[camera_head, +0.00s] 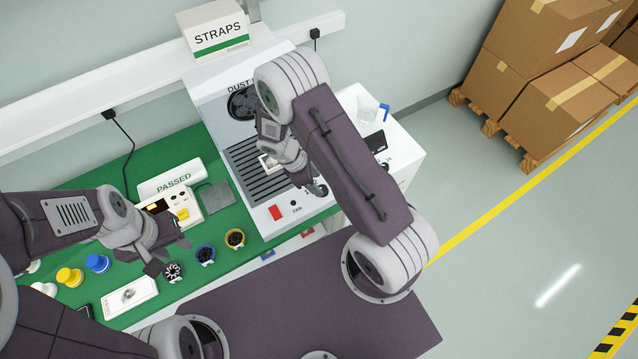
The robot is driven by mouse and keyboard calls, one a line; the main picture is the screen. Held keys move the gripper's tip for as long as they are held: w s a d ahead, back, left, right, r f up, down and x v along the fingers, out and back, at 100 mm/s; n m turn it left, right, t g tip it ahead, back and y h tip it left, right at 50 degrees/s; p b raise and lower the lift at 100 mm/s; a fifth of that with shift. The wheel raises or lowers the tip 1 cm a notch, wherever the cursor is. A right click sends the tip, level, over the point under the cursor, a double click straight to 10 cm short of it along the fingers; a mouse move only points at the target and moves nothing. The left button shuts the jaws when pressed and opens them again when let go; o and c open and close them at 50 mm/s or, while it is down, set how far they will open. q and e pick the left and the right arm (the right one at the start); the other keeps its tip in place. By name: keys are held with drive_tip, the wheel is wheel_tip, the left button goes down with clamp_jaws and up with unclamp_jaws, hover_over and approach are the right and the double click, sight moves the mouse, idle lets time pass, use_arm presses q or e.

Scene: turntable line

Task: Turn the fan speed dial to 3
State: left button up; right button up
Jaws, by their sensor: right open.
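My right gripper (314,187) is open, pointing down close to the strip beside the FAN label. I cannot tell whether it touches anything. My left gripper (170,254) is over the bench at left, its fingers apart and empty.
Several small round parts, including a yellow one (69,277) and a blue one (97,263), stand near my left gripper. A white scale (398,158) is right of the unit. Cartons stand far right.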

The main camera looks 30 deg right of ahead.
sight(322, 188)
drive_tip(key=x, duration=0.3)
drive_tip(key=shift+w+f, duration=0.1)
drive_tip(key=shift+f, duration=0.15)
drive_tip(key=shift+s+d+f, duration=0.15)
drive_tip(key=shift+s+d, duration=0.05)
drive_tip(key=shift+d, duration=0.1)
drive_tip(key=shift+w+a, duration=0.1)
drive_tip(key=shift+a, duration=0.15)
drive_tip(key=c, duration=0.9)
clamp_jaws()
drive_tip(key=shift+d, duration=0.1)
